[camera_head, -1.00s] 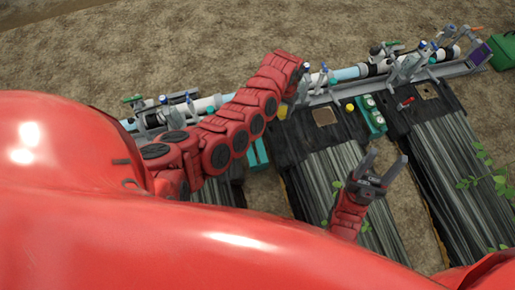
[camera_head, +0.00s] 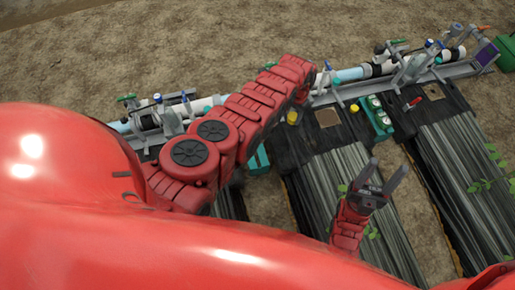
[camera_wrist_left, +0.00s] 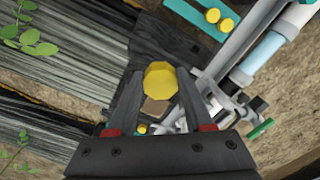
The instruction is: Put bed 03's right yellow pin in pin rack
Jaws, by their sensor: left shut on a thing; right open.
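My left gripper (camera_wrist_left: 158,104) is shut on a yellow pin (camera_wrist_left: 160,80); its faceted round head shows between the fingers. In the head view the arm hides most of this gripper, and the yellow pin (camera_head: 292,117) shows just below the wrist. A second yellow pin (camera_head: 354,108) sits right of a tan square on the dark bed; a small yellow spot (camera_wrist_left: 142,128) also shows in the left wrist view. A teal rack-like piece (camera_wrist_left: 190,14) at the top holds two yellow round heads. My right gripper (camera_head: 382,178) is open and empty above the beds.
A pipe line (camera_head: 350,74) with valves and grey brackets runs behind the beds. A teal box (camera_head: 376,122) with pale round tops stands between two beds. Another teal piece (camera_head: 258,162) is partly hidden by my left arm. A red-handled tool (camera_head: 412,103) lies at the right.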

